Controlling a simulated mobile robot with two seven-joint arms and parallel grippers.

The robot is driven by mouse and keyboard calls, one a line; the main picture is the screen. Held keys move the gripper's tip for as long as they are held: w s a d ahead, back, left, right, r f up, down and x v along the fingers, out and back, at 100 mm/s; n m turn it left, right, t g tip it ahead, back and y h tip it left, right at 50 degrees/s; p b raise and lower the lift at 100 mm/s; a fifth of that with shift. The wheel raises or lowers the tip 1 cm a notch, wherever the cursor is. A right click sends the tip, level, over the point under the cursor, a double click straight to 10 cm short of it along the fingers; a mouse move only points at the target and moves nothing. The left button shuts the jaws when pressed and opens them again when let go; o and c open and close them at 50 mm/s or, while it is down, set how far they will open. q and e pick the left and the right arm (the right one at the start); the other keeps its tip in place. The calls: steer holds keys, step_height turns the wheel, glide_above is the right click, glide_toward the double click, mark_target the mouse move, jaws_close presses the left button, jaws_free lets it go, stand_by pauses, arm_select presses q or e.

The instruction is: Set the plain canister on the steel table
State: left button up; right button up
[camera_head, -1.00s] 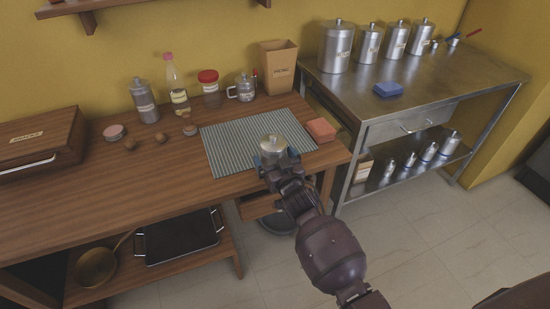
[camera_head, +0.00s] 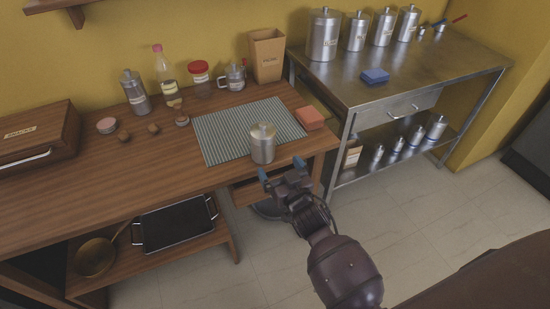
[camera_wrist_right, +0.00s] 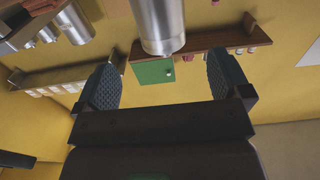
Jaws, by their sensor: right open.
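The plain steel canister (camera_head: 263,147) has a domed lid with a knob and shows no label. It stands upright on the wooden table (camera_head: 160,185), close to the front edge, beside the striped mat. My right gripper (camera_head: 281,168) is open and empty, just in front of the canister and apart from it. In the right wrist view the canister (camera_wrist_right: 158,25) is beyond the spread fingers of the gripper (camera_wrist_right: 162,80). The steel table (camera_head: 430,68) stands at the right. My left gripper is not in view.
Bare steel lies right of the sponge. The striped mat (camera_head: 245,125) and an orange sponge (camera_head: 310,118) are behind the plain canister.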

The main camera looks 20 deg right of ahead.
steer(key=shift+s, duration=0.85)
